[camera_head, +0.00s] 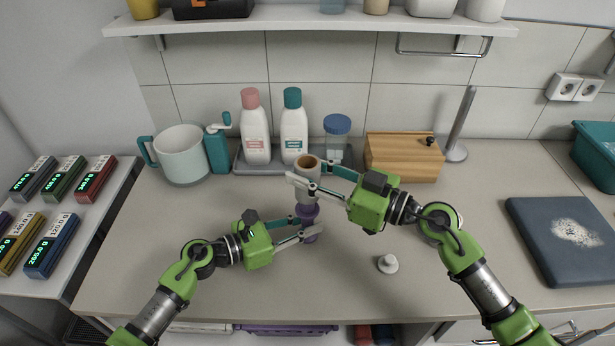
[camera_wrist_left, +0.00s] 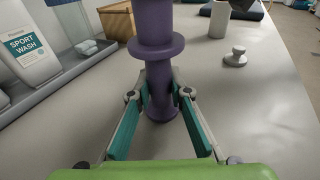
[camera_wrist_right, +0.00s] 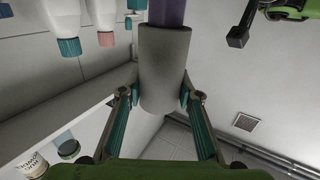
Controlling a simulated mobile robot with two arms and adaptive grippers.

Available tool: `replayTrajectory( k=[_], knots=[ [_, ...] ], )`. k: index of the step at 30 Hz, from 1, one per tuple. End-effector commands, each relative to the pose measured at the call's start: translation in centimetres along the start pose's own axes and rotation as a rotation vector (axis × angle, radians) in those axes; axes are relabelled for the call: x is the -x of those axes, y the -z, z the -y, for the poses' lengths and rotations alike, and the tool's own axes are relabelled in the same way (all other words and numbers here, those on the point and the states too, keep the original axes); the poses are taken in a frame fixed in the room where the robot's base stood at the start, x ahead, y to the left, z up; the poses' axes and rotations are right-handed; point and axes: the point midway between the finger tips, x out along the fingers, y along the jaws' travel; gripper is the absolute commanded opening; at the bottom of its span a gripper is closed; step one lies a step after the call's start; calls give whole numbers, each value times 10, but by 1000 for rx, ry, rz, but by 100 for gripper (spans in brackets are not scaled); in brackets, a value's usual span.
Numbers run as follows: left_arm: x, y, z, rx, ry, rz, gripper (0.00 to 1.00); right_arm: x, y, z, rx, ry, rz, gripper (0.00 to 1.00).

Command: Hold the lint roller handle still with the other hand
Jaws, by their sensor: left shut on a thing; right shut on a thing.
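The lint roller stands upright over the counter, with a purple handle (camera_head: 308,217) below and a grey roll (camera_head: 308,176) with a brown core on top. My left gripper (camera_head: 306,228) is shut on the purple handle, below its flange; the handle also shows in the left wrist view (camera_wrist_left: 155,60). My right gripper (camera_head: 318,184) is above it and shut on the grey roll, which fills the middle of the right wrist view (camera_wrist_right: 164,65). Parts of the roll and handle are hidden by the fingers in the head view.
Two detergent bottles (camera_head: 256,135) and a blue-lidded jar (camera_head: 337,130) stand behind on a grey tray. A wooden box (camera_head: 402,158) is at the back right, a teal-handled mug (camera_head: 183,155) at the back left. A dark blue board (camera_head: 562,243) lies right.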

Motion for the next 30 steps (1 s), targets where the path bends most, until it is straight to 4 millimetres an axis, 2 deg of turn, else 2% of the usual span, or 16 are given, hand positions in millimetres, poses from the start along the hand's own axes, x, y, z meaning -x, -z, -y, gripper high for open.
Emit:
replayTrajectory(
  k=[14,30],
  knots=[
    [0,0,0,0,0,-1,0,0,5,0,1,-1,0,11],
    [0,0,0,0,0,-1,0,0,37,0,4,0,0,11]
  ],
)
